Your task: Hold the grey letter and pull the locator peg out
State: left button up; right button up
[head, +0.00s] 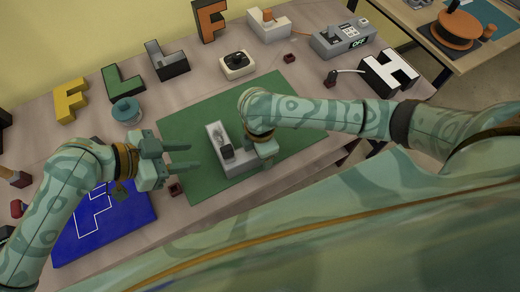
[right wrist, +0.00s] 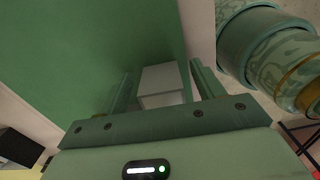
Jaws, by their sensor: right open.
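The grey letter (head: 215,138), L-shaped, lies on the green mat (head: 185,125) in the head view. A small dark block (head: 227,152) and a silvery piece show at it; I cannot tell which is the locator peg. My right gripper (right wrist: 161,67) is open, with its fingers on either side of a light grey block end (right wrist: 162,82), apparently the letter's foot. Its fingers are mostly hidden in the head view. My left gripper (head: 192,157) is open and empty to the left of the letter, its fingers pointing at it.
A blue board with a white outline (head: 85,245) lies at the lower left. A small dark red block (head: 176,190) sits near my left gripper.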

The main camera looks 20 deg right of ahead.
jog(key=shift+f, duration=0.5)
jog(key=c, duration=1.2)
jog(key=o, duration=0.4)
jog(key=c, duration=0.4)
